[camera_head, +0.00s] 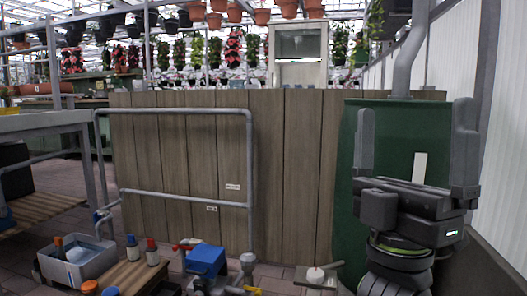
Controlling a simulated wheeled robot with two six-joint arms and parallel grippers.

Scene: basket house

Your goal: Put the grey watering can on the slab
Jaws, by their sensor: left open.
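My left gripper (415,106) is large at the right, with its two dark grey fingers pointing up and wide apart. No object is held between the fingers; a green surface with a white strip shows behind them. I cannot make out a grey watering can for certain. A small grey piece (248,265) stands low in the middle, too small to identify. A pale, flat square piece (305,279), possibly the slab, lies on the floor at bottom centre with a small whitish round thing (316,275) on it. My right gripper is not in view.
A wooden panel wall (290,150) with a grey pipe frame (185,110) closes the way ahead. A green tank (405,130) stands behind my gripper. At lower left are a grey crate (60,272), bottles on a wooden stand (135,278) and a blue object (206,259).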

